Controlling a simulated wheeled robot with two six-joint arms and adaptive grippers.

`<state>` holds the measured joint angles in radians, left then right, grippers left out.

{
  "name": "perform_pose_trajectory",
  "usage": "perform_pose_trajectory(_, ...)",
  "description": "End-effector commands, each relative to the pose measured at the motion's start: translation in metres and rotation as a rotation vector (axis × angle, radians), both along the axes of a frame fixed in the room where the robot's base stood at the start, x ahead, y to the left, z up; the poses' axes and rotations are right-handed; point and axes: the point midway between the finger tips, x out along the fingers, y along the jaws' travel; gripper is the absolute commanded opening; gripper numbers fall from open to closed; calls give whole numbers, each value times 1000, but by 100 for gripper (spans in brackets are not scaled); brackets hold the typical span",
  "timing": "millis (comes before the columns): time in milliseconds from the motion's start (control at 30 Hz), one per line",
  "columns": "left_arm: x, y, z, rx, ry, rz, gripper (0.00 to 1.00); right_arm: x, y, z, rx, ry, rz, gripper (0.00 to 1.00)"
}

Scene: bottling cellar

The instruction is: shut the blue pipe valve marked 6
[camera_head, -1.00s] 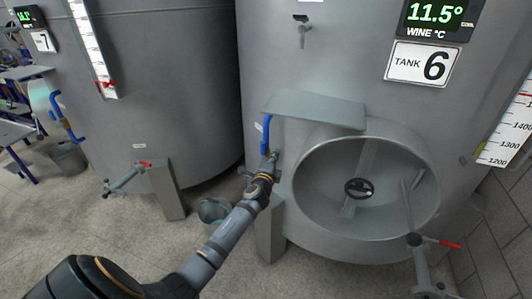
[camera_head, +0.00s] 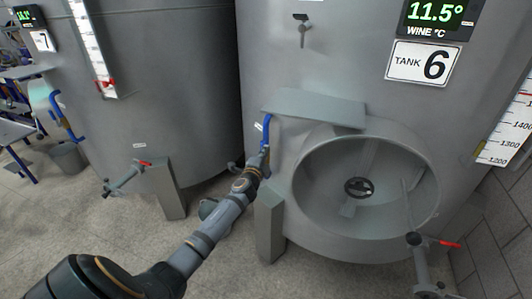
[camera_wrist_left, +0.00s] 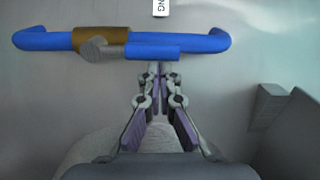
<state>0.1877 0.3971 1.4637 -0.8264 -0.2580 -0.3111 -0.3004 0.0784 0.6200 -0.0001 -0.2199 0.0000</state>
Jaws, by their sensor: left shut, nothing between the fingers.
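The blue pipe (camera_head: 268,126) stands upright on the front of the tank marked 6, left of its round hatch. In the left wrist view the blue pipe (camera_wrist_left: 45,41) runs across the picture with a brass valve body (camera_wrist_left: 100,38) on it. A blue lever (camera_wrist_left: 153,52) reaches right from a grey pivot and lies along the pipe. My left gripper (camera_wrist_left: 157,72) is shut and empty, its tips at the lever's lower edge; I cannot tell whether they touch. In the head view my left gripper (camera_head: 264,158) hides the valve's lower part. My right gripper is not in view.
A grey shelf (camera_head: 315,107) juts out above the hatch (camera_head: 310,235). A tank leg (camera_head: 268,228) stands below the valve. Tank 7 at left has its own blue pipe (camera_head: 66,122) and a red-handled tap (camera_head: 125,178). Another red-handled tap (camera_head: 418,262) is at lower right.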

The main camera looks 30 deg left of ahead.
Motion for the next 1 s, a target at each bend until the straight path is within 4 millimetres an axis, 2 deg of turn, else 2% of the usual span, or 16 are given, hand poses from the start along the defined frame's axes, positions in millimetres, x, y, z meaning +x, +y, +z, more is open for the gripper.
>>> perform_pose_trajectory(567, -3, 13, 1, -141, -33, 3, 0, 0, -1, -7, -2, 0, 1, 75)
perform_pose_trajectory(1000, -10, 43, -5, -520, -123, 5, 0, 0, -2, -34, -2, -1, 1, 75)
